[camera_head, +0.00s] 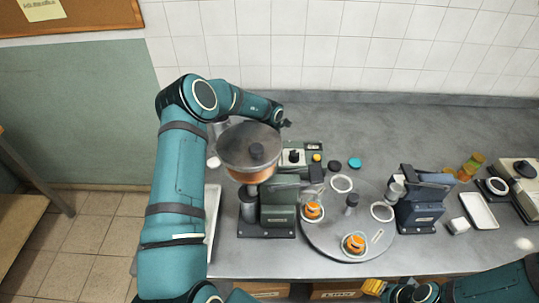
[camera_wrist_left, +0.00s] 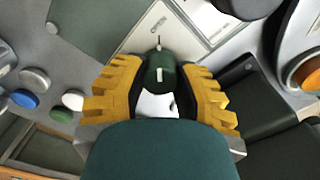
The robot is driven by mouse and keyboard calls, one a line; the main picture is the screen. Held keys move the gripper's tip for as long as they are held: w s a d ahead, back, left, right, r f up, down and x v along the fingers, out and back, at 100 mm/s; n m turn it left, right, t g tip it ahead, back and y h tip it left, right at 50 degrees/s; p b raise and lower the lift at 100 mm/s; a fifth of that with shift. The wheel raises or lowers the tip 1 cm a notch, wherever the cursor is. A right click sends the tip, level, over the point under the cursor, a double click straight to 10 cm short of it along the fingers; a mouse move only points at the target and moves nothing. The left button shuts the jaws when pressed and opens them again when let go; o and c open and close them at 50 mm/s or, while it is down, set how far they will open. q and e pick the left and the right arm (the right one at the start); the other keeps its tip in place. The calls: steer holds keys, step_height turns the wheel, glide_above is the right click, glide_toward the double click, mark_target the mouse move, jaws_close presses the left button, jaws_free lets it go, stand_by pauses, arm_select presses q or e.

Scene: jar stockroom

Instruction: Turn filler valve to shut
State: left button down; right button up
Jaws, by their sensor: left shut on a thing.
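The filler (camera_head: 263,205) stands left of centre in the head view, a green machine under a round lidded hopper with orange-brown contents. In the left wrist view a dark green valve knob (camera_wrist_left: 160,68) with a white mark stands on a pale plate lettered OPEN; its mark lines up roughly with the tick beside that word. My left gripper (camera_wrist_left: 160,84) has its yellow fingers shut on the knob, one on each side. In the head view my left arm reaches behind the hopper, which hides the fingers. My right gripper (camera_head: 374,286) shows only partly at the bottom edge.
A white tray (camera_head: 478,210) and a scale-like device lie farther right. Loose lids (camera_head: 355,163) lie behind the turntable.

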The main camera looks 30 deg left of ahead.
arm_select(q)
steer(key=shift+n, duration=0.3)
steer(key=n, duration=0.3)
steer(key=shift+n, duration=0.3)
steer(key=n, duration=0.4)
steer(key=shift+n, duration=0.3)
steer(key=n, duration=0.4)
steer(key=shift+f+n, duration=0.1)
steer(key=shift+n, duration=2.4)
steer(key=shift+s+d, duration=0.1)
steer(key=c, duration=0.6)
jaws_free()
